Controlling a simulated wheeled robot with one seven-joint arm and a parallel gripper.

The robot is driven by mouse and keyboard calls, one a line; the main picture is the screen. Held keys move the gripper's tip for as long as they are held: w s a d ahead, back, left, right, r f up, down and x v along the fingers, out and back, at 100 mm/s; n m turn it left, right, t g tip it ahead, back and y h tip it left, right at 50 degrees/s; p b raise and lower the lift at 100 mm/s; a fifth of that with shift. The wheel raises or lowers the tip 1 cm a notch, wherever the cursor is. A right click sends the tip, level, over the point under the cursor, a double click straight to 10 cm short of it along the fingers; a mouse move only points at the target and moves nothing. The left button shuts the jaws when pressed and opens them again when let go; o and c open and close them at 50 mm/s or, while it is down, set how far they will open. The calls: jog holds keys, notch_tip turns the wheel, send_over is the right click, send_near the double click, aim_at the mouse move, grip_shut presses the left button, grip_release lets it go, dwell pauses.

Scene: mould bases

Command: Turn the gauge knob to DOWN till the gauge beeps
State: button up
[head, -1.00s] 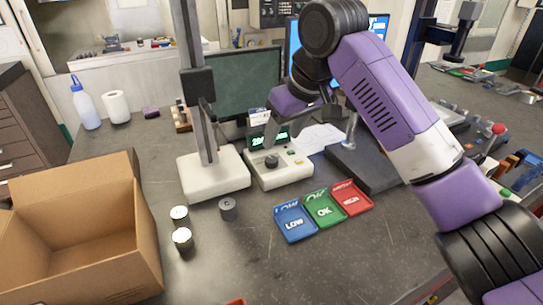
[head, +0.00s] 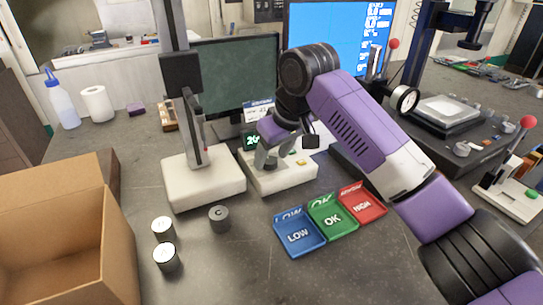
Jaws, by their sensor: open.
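The gauge box (head: 283,183) is a white unit with a green lit display (head: 251,141), partly hidden by my arm. Its knob (head: 270,163) is dark and mostly hidden behind my gripper. My gripper (head: 265,162) is open and reaches down at the knob from above. I cannot tell whether the fingers touch it. The height gauge stand (head: 203,178), with a white base and a grey column, is left of the box. The marks on the knob cannot be read.
Blue LOW (head: 298,237), green OK (head: 332,219) and red HIGH (head: 363,205) trays lie in front of the gauge. A grey cylinder marked C (head: 219,218) and two pale-topped cylinders (head: 163,229) stand at left, beside an open cardboard box (head: 112,235). A dial gauge stand (head: 440,115) is at right.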

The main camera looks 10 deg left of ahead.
jog(key=shift+w+a+f, duration=0.1)
jog(key=shift+f, duration=0.45)
grip_shut()
jog(key=shift+r, duration=0.1)
